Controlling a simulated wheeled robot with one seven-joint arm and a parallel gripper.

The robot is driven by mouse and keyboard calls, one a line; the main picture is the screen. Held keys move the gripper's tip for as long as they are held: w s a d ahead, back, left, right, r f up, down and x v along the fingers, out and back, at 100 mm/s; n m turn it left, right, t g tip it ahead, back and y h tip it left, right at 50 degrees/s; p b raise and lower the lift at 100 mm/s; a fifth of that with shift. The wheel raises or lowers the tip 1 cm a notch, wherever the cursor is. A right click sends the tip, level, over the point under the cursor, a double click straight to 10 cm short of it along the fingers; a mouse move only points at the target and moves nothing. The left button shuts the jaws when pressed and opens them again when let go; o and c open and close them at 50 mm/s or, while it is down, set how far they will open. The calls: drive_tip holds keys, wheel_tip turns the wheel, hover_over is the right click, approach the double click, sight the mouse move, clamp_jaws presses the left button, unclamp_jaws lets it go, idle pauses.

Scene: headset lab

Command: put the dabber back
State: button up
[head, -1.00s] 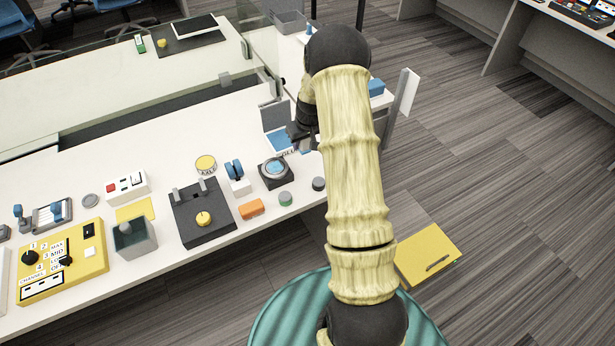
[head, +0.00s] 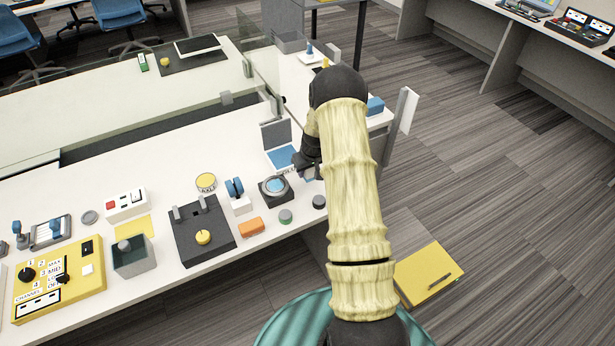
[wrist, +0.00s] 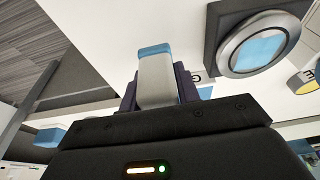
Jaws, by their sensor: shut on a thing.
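My gripper (wrist: 158,85) is shut on a pale grey-white piece with a blue end (wrist: 155,52), which I take to be the dabber. The dark fingers stand on both sides of it, and its blue end points away from the palm over the white table. In the head view my gripper (head: 308,170) is over the table's right part, partly hidden by my arm. There the held piece is too small to make out. Beside the gripper is an open case with a blue pad (head: 282,157), with partly covered lettering in front of it.
A dark square block with a ringed blue disc (head: 275,187) is left of the gripper; it shows in the wrist view (wrist: 257,50). Grey-green (head: 285,216) and dark (head: 319,201) round pieces lie near the front edge. A clear upright panel (head: 262,75) stands behind.

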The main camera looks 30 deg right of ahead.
sight(308, 177)
drive_tip(key=shift+f+p, duration=0.3)
drive_tip(key=shift+f, duration=1.5)
drive_tip(key=shift+f, duration=0.2)
drive_tip(key=o, duration=0.9)
drive_tip(key=shift+r, duration=0.1)
drive_tip(key=b+v, duration=0.2)
drive_tip(key=v, duration=1)
drive_tip(key=shift+r, duration=0.1)
